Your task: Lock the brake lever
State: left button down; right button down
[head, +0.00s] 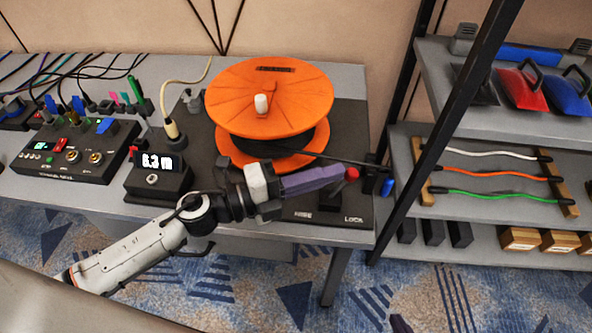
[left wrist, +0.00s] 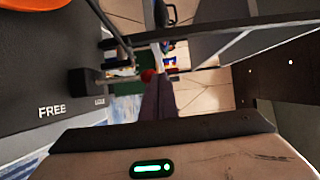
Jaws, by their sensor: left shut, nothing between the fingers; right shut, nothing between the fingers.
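The brake lever's red knob (head: 351,173) stands at the right front of the orange cable reel's base. It also shows in the left wrist view (left wrist: 148,76). The labels FREE (head: 302,216) and LOCK (head: 353,219) lie in front; the knob is above the LOCK side. My left gripper (head: 338,173) is shut and empty, its purple fingertips right beside the knob; I cannot tell whether they touch. The fingers hide much of the lever's rod. My right gripper (head: 400,324) shows only as a purple tip at the bottom edge, shut, well away from the lever.
The orange reel (head: 270,95) stands behind my left gripper. A meter box reading 6.3 m (head: 158,178) and a control panel (head: 70,152) are at left.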

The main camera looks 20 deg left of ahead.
pick_arm(q)
jog(key=shift+d+r+p, duration=0.1)
jog(key=shift+d+p, duration=0.2)
jog(key=shift+d, duration=0.35)
pick_arm(e)
jog(key=shift+s+a+r, duration=0.1)
jog(key=shift+r, duration=0.4)
pick_arm(q)
jog(key=shift+d, duration=0.15)
pick_arm(e)
jog(key=shift+a, duration=0.1)
pick_arm(q)
jog(key=shift+r, duration=0.1)
jog(key=s+a+r, duration=0.5)
jog(key=s+a, duration=0.2)
jog(key=a, duration=0.3)
jog(key=shift+s+a+r, duration=0.15)
jog(key=shift+s+a, duration=0.2)
pick_arm(e)
jog(key=shift+s+a, duration=0.15)
jog(key=shift+a, duration=0.15)
pick_arm(q)
jog(key=shift+w, duration=0.1)
